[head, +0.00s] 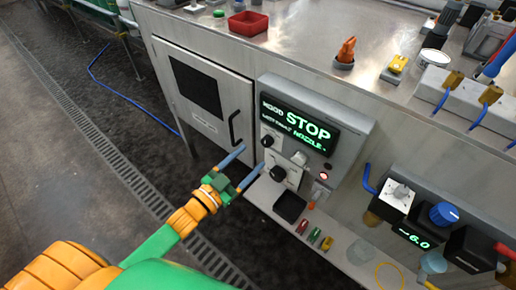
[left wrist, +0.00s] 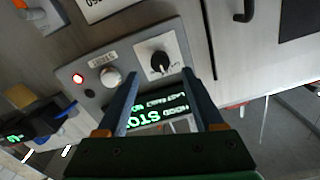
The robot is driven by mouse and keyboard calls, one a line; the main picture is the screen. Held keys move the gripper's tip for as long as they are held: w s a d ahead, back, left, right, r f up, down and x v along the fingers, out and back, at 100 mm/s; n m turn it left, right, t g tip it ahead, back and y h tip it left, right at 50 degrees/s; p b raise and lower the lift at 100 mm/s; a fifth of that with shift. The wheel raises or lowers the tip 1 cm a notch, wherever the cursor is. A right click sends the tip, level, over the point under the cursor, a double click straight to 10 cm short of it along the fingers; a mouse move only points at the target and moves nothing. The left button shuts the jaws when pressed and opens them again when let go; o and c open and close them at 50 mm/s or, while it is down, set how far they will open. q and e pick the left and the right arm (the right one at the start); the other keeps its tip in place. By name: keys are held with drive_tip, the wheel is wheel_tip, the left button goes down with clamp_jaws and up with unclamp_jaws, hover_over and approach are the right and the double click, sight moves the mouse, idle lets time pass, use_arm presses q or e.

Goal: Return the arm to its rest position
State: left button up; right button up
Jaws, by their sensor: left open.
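My left gripper (head: 248,158) is open and empty at the end of my arm, which comes in from the lower left. In the head view its two blue-grey fingers point up and right, towards the control panel (head: 350,128). In the left wrist view the fingers (left wrist: 161,76) are spread apart with nothing between their tips. A black knob (left wrist: 160,61) on the panel appears just beyond them. Whether a finger touches the panel I cannot tell. My right gripper is not in view.
The panel has a green-lit STOP display (head: 300,122) and a red light (head: 323,176). Below it, a narrow shelf (head: 262,192) carries a black tray (head: 289,207) and small coloured items. A cabinet door (head: 205,95) with a black handle stands left. The floor at left (head: 60,160) is clear.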

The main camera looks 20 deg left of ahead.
use_arm(q)
drive_tip(key=shift+s+a, duration=0.2)
drive_tip(key=shift+s, duration=0.3)
drive_tip(key=s+a+f+n+g+y, duration=0.1)
drive_tip(key=s+a+f+g+y, duration=0.2)
drive_tip(key=f, duration=0.6)
drive_tip(key=s+f+n+g+y, duration=0.1)
drive_tip(key=s+f+n+g, duration=0.15)
drive_tip(key=s+f, duration=0.45)
drive_tip(key=s+a+f+g+y, duration=0.2)
drive_tip(key=f+g, duration=0.1)
drive_tip(key=f, duration=0.8)
drive_tip(key=s+d+f+g, duration=0.1)
drive_tip(key=s+f+g, duration=0.2)
drive_tip(key=s, duration=0.4)
drive_tip(key=s+d+f+n+g, duration=0.1)
drive_tip(key=s+f+g, duration=0.1)
drive_tip(key=s+f, duration=0.35)
drive_tip(key=s+d+f+g, duration=0.1)
drive_tip(key=s+f+g, duration=0.15)
drive_tip(key=s, duration=0.65)
wheel_tip(320, 180, up, 14)
drive_tip(key=w+p, duration=0.1)
drive_tip(key=p, duration=1.2)
drive_tip(key=shift+w+a+r, duration=0.15)
drive_tip(key=shift+w+a, duration=0.1)
drive_tip(key=shift+a, duration=0.05)
